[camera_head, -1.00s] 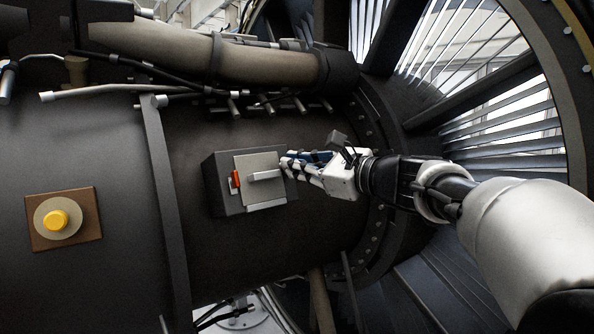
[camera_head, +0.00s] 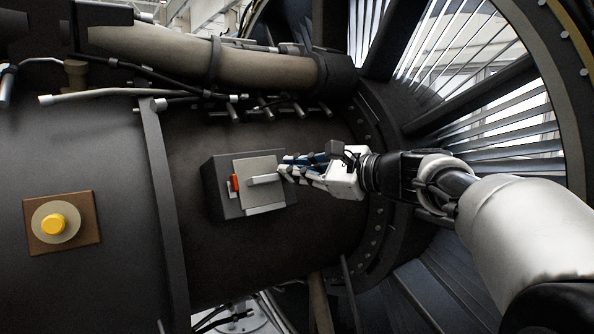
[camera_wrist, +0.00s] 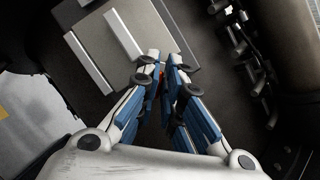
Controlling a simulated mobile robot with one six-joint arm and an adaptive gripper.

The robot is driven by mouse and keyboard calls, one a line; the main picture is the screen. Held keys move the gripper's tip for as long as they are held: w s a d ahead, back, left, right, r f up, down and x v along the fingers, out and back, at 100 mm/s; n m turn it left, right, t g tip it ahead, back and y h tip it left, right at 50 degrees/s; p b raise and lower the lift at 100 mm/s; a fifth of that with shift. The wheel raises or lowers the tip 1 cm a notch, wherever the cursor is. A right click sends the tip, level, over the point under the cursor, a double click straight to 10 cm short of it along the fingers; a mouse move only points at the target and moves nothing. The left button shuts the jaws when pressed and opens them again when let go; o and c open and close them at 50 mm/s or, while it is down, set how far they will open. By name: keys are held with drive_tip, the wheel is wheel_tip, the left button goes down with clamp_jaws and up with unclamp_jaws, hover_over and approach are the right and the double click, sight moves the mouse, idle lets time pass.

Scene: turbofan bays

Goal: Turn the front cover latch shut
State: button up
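A dark box (camera_head: 221,190) on the engine casing carries a pale grey front cover (camera_head: 258,166). A grey bar (camera_head: 266,180) sticks out from the cover, and a small orange-red piece (camera_head: 235,183) sits at its left edge. I cannot tell which of these is the latch. My gripper (camera_head: 284,167) reaches in from the right, fingertips at the cover's right edge near the bar's right end. In the wrist view, my gripper's fingertips (camera_wrist: 163,70) are close together with a narrow gap and no clear object held. The bar (camera_wrist: 124,36) lies left of them; contact is unclear.
A yellow button (camera_head: 54,224) on a brown plate is at the left. A raised band (camera_head: 166,200) crosses the casing left of the box. A thick pipe (camera_head: 265,66) and several short fittings run above. A dark flanged ring with vanes stands at the right.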

drive_tip(key=o, duration=0.5)
drive_tip(key=shift+s+d, duration=0.1)
drive_tip(key=shift+v, duration=4.05)
